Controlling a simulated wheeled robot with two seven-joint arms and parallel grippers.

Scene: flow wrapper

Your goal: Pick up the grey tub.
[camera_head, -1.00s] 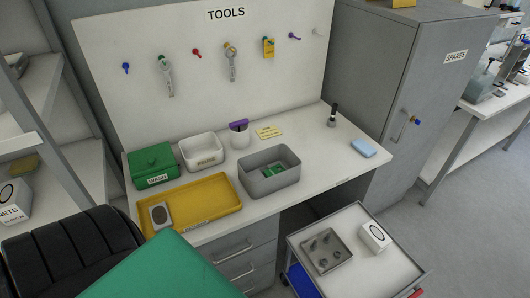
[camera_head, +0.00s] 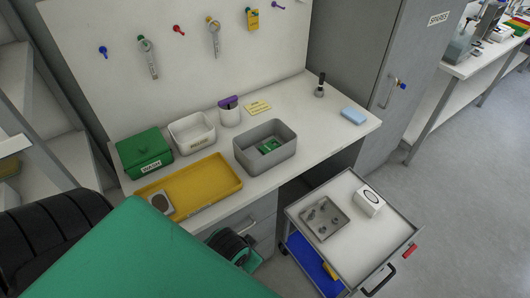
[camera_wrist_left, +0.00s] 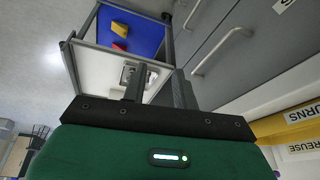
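The grey tub (camera_head: 265,157) stands upright on the white workbench, right of the yellow tray, with green items inside. My left gripper (camera_wrist_left: 158,80) shows in the left wrist view with its two dark fingers apart and nothing between them. In the head view, a dark and green end of my arm (camera_head: 230,245) shows in front of the drawers, below the bench top and apart from the tub; its fingers are not clear there. The tub is not recognisable in the left wrist view. My right gripper is not in view.
A trolley (camera_head: 345,240) with a metal tray and white box stands in front. Bench right of the tub is mostly clear.

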